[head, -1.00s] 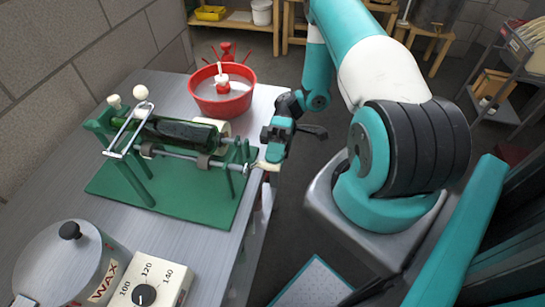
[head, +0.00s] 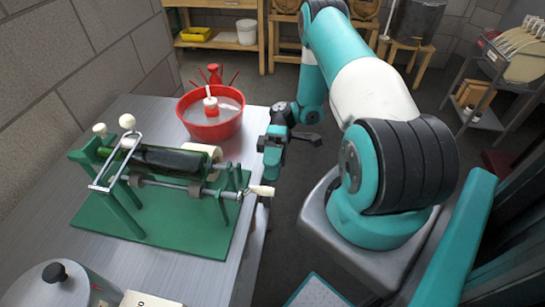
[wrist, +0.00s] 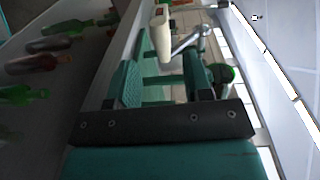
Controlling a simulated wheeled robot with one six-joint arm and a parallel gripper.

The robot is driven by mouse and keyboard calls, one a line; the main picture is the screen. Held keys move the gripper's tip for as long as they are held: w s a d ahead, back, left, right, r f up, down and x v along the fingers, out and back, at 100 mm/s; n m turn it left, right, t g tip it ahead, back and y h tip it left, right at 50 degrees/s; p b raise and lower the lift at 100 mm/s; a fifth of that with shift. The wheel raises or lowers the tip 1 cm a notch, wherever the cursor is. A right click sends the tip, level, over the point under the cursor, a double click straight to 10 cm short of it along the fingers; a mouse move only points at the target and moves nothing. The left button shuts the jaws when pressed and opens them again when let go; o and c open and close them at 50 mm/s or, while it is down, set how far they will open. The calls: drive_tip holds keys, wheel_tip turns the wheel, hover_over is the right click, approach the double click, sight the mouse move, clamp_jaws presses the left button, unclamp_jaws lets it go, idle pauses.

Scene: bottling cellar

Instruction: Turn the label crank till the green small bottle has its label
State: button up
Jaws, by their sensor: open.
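The green labeller stand (head: 205,235) is on the table, with a dark green bottle (head: 165,160) lying on its rollers. No label shows on the visible side of the bottle. A cream roll (head: 207,151) sits behind the bottle's right end. The crank's cream handle (head: 262,190) sticks out at the right, past the table edge; it also shows in the wrist view (wrist: 160,36) with its metal arm. My gripper (head: 272,165) is open and empty, just behind and above the handle, apart from it. Its fingertips are hard to make out.
A red tub (head: 212,125) stands behind the labeller. The wax pot (head: 58,285) is at the front left. The wrist view shows several green and reddish bottles (wrist: 40,62) at the left.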

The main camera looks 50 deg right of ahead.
drive_tip(key=shift+v, duration=1.4)
